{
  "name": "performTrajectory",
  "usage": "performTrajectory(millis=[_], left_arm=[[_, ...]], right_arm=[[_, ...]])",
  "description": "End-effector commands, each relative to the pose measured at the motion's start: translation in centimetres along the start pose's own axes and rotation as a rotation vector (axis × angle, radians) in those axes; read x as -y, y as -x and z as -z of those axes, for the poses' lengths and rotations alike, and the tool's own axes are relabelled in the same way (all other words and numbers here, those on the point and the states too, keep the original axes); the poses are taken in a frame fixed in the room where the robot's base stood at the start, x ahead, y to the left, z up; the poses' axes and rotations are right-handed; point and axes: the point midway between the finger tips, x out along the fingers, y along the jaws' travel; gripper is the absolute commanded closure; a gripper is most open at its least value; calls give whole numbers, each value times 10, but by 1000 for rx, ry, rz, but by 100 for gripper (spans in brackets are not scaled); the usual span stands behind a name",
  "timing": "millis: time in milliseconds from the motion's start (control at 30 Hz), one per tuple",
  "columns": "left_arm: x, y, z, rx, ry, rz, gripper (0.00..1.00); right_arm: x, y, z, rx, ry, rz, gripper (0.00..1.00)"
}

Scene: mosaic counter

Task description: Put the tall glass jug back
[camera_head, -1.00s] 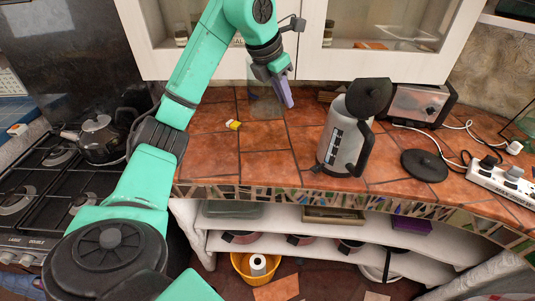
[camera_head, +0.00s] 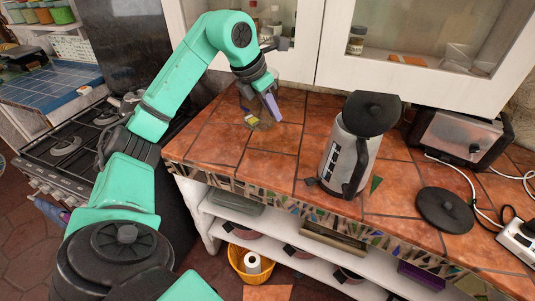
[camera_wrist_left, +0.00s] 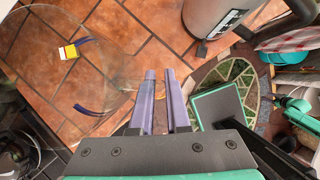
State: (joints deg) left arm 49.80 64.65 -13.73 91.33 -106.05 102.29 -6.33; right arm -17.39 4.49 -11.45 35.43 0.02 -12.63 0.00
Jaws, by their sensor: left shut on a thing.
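The tall glass jug (camera_head: 262,122) is clear and hard to make out in the head view, beside and below my left gripper (camera_head: 271,106). In the left wrist view the jug's round clear outline (camera_wrist_left: 112,32) fills the upper left, with counter tiles showing through it. My left gripper (camera_wrist_left: 160,88) is shut on the jug at its edge, over the back left part of the tiled counter (camera_head: 215,135). Whether the jug's base touches the tiles I cannot tell. My right gripper is not in view.
A metal kettle (camera_head: 338,150) with a black top stands right of the jug. A small yellow box (camera_head: 250,121) lies by the jug. Cabinet doors (camera_head: 300,45) hang behind. A black round lid (camera_head: 444,209), toaster (camera_head: 462,137) and power strip (camera_head: 518,238) are right; the stove (camera_head: 70,145) is left.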

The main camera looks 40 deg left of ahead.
Motion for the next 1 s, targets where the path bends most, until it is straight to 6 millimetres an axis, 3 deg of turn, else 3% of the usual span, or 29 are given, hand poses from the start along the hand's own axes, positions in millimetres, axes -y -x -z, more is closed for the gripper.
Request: performTrajectory(millis=[33,200,533,633,933,967,1000], left_arm=[[0,-18,10,-7,0,0,100],[1,-65,32,-4,-1,3,100],[1,-121,58,0,0,3,100],[1,-131,62,3,-1,1,100],[0,-136,64,4,-2,-1,100],[1,-135,64,2,-1,0,78],[1,-135,64,2,-1,0,63]], right_arm=[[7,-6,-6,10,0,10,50],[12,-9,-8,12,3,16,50],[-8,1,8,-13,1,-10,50],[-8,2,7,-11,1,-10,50],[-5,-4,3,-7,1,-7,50],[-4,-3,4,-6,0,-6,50],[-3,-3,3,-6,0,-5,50]])
